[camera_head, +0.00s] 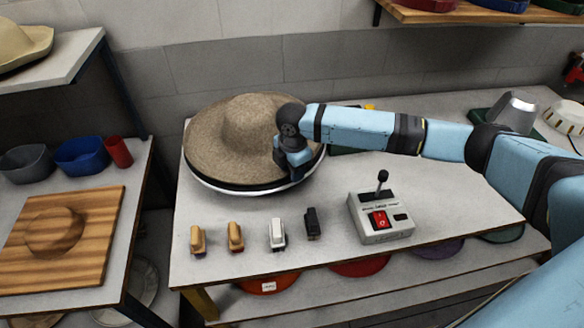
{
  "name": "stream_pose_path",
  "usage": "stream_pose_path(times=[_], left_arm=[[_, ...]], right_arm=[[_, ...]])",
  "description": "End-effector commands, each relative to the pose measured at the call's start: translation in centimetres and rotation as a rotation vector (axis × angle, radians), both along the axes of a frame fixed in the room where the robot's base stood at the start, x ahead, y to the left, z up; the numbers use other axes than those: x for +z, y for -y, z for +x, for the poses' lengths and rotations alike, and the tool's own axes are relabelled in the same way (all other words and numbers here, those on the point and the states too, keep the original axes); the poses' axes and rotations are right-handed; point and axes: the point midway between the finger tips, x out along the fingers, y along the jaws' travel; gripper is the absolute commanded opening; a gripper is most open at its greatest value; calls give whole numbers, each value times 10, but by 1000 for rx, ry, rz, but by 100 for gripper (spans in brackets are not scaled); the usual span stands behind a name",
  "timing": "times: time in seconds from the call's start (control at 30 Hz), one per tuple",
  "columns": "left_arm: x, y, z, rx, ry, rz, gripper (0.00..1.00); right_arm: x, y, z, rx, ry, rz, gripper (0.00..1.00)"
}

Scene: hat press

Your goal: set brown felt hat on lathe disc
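The brown felt hat (215,135) lies brim down over the lathe disc (222,187) at the back left of the table. The disc's dark and white edge shows below the front of the brim; the rest of it is hidden. My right gripper (292,172) is at the right side of the hat, pointing down at the brim. Its fingers are dark and small here, so I cannot tell whether they are closed on the brim. My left gripper is not in view.
A control box (382,218) with a lever and red switch stands front right on the table. Several brushes (236,237) line the front edge. A left side table holds a wooden board (96,218), bowls (80,156) and a red cup (118,152).

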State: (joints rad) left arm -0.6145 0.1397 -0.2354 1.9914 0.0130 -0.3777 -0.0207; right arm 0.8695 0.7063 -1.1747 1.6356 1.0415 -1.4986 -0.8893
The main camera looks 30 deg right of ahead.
Motion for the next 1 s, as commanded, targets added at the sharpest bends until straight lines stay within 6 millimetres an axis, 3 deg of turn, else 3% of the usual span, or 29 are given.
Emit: stream_pose_path(times=[0.27,0.37,0.7,1.0], left_arm=[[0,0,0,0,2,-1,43],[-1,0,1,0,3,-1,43],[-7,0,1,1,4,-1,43],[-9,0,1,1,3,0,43]], right_arm=[[7,0,0,0,0,0,42],[22,0,0,0,2,0,42],[98,0,-1,0,4,1,42],[135,0,-2,0,0,1,42]])
